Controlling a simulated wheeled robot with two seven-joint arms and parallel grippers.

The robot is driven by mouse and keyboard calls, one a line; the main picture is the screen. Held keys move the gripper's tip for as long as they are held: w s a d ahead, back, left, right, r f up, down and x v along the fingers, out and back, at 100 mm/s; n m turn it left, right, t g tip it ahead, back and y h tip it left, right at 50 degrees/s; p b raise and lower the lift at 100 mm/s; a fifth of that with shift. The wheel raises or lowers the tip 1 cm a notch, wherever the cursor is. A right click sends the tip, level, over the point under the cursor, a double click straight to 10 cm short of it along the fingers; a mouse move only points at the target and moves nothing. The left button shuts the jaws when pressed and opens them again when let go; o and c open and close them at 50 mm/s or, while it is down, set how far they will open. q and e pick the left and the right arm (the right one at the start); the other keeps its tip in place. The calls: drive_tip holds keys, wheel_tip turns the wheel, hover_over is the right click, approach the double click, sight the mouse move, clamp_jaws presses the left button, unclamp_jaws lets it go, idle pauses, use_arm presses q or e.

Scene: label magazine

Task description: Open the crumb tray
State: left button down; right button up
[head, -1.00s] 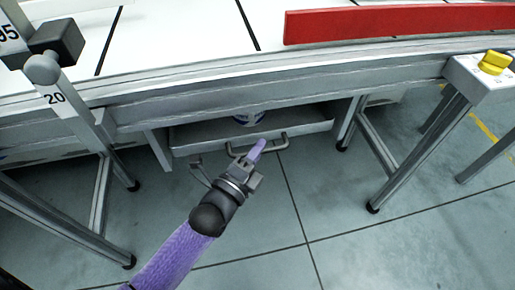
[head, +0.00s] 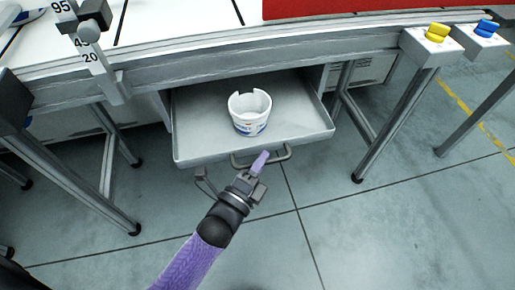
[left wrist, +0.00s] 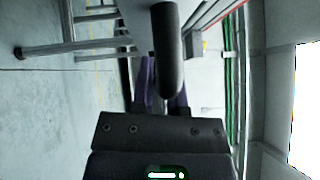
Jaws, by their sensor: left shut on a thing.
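The crumb tray (head: 195,115) is a grey metal drawer under the table. It is pulled well out, and its inside shows. Its bar handle (head: 284,152) is on the front face; the handle also shows in the left wrist view (left wrist: 167,50). My left gripper (head: 262,160), with purple fingers, is shut on the handle, its fingers partly hidden behind it in the left wrist view. A white tub (head: 249,122) with a notched rim and a blue and red label stands upright in the tray. My right gripper is not in view.
The table's front edge (head: 220,66) runs above the tray. Table legs stand on both sides, one at the right (head: 392,125). A yellow knob (head: 437,31) and a blue knob (head: 487,27) sit at the upper right. The floor in front is clear.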

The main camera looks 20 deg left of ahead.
use_arm(q)
drive_tip(key=s+d+p, duration=0.1)
drive_tip(key=s+d, duration=0.2)
drive_tip(key=s, duration=0.2)
drive_tip(key=shift+s+d+p, duration=0.3)
drive_tip(key=shift+d+p, duration=0.05)
drive_tip(key=shift+d, duration=0.05)
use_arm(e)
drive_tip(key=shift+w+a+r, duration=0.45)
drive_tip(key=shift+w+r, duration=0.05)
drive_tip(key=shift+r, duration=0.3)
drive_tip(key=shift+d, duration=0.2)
use_arm(q)
drive_tip(key=c, duration=0.6)
unclamp_jaws()
drive_tip(key=shift+c, duration=0.2)
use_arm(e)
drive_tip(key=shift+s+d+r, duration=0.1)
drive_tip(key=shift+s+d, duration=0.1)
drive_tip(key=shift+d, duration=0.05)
